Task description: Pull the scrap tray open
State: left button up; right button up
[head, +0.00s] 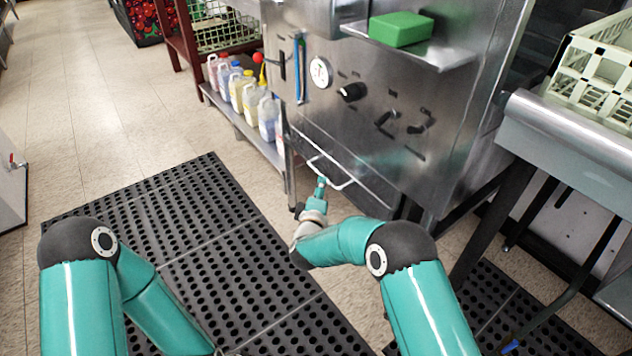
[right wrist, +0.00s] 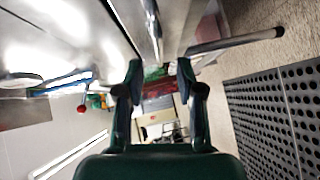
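The scrap tray (head: 345,163) is a low, wide front at the bottom of the steel machine. It looks shut, flush with the machine. Its pale bar handle (head: 343,186) stands out from the front. My right gripper (head: 322,183) is at the handle, overlapping its lower left part in the head view. In the right wrist view the two fingers of the right gripper (right wrist: 160,78) stand apart. A thin metal strip shows beyond the gap; I cannot tell whether the fingers touch the handle. My left arm reaches down to the bottom edge, with its gripper out of view.
A bottle shelf (head: 245,125) with several jugs stands left of the tray. A steel counter (head: 570,150) with a crate (head: 595,70) is at right. A green sponge (head: 402,29) sits on a ledge above. The black mat (head: 190,240) before the machine is clear.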

aim_at(323, 175)
jog(key=shift+b+x, duration=0.85)
jog(key=shift+x, duration=2.3)
grip_shut()
jog(key=shift+a, duration=0.1)
